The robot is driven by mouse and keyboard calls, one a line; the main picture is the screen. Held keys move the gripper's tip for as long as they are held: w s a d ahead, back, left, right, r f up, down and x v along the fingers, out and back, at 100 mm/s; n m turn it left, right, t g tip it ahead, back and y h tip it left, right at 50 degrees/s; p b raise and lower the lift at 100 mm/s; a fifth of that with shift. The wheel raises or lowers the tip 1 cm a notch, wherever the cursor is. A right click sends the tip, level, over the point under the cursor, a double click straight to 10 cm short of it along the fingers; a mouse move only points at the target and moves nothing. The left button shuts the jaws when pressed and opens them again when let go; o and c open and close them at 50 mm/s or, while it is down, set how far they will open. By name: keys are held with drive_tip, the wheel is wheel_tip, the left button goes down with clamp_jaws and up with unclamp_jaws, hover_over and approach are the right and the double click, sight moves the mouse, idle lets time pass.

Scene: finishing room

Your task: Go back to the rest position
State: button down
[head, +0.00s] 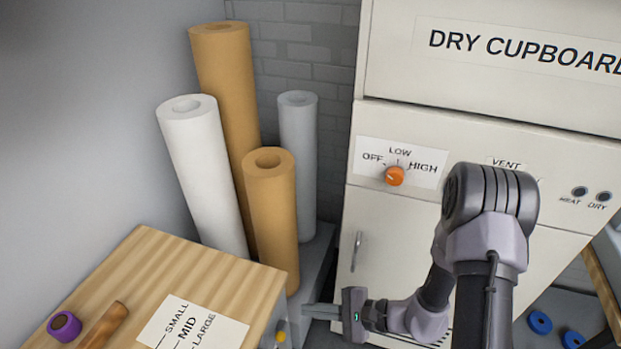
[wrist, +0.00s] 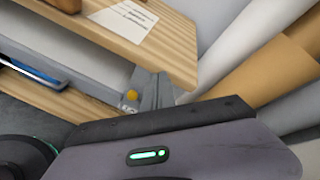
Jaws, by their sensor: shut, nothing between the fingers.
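My gripper (head: 308,311) is low in the head view, between the wooden-topped bench and the cupboard, with its fingers pointing left toward the bench's side. The fingers are shut with nothing between them. In the wrist view the fingers (wrist: 158,92) point up past the bench corner, close to a yellow knob (wrist: 131,95). Whether they touch the bench cannot be told. My arm is stretched down in front of the cupboard.
The bench top (head: 205,262) bears a size label (head: 192,326), a purple roll (head: 64,326) and a wooden piece (head: 105,325). Several tall rolls (head: 270,210) stand behind. The dry cupboard (head: 480,120) has an orange dial (head: 394,176) and a door handle (head: 356,251).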

drive_tip(key=s+r+n+g+h, duration=0.2)
drive_tip(key=s+r+n, duration=0.2)
drive_tip(key=r, duration=0.4)
drive_tip(key=s+r+n+g+h, duration=0.2)
drive_tip(key=s+r+n, duration=0.15)
drive_tip(key=r, duration=0.55)
drive_tip(key=s+d+r+n+t+h, duration=0.1)
drive_tip(key=s+d+r+t+h, duration=0.4)
drive_tip(key=d+r, duration=0.4)
drive_tip(key=shift+s+r+t+h, duration=0.45)
drive_tip(key=shift+r+h, duration=0.35)
drive_tip(key=shift+h, duration=0.3)
